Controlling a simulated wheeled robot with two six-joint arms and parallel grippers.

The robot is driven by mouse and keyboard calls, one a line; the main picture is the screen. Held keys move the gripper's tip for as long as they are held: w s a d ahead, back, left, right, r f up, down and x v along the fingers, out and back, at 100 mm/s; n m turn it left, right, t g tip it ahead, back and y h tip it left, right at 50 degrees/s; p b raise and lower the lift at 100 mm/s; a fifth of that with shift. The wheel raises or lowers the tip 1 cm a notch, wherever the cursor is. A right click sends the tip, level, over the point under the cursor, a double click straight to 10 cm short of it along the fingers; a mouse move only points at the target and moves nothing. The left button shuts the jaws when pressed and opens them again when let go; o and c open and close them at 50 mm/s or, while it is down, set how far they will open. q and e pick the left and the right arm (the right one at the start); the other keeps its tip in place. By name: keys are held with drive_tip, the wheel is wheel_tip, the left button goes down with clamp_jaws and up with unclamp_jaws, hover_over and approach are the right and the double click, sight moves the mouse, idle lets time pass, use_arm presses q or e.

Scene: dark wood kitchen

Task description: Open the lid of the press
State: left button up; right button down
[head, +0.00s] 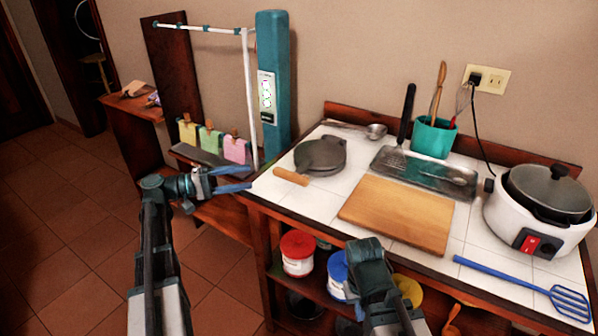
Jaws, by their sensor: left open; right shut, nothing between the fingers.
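The press (322,155) is a round, dark grey metal plate on the left part of the white tiled counter. Its lid lies flat, so it appears closed. A wooden handle (291,176) sticks out from its front left side. My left gripper (250,179) is open and empty, left of the handle at the counter's left edge. Its two blue fingers point right toward the handle, with a gap between them and it. My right arm shows at the bottom centre in front of the counter; its fingers are not visible.
A wooden cutting board (398,213) and a metal tray (447,186) lie right of the press. A ladle (374,131) lies behind it. A white cooker (530,222) stands far right. A teal post (272,90) rises behind the left edge.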

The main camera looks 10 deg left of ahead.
use_arm(q)
drive_tip(key=x, duration=1.3)
drive_tip(key=shift+w+d, duration=0.15)
drive_tip(key=shift+d, duration=0.2)
drive_tip(key=shift+c, duration=0.3)
clamp_jaws()
idle(0.6)
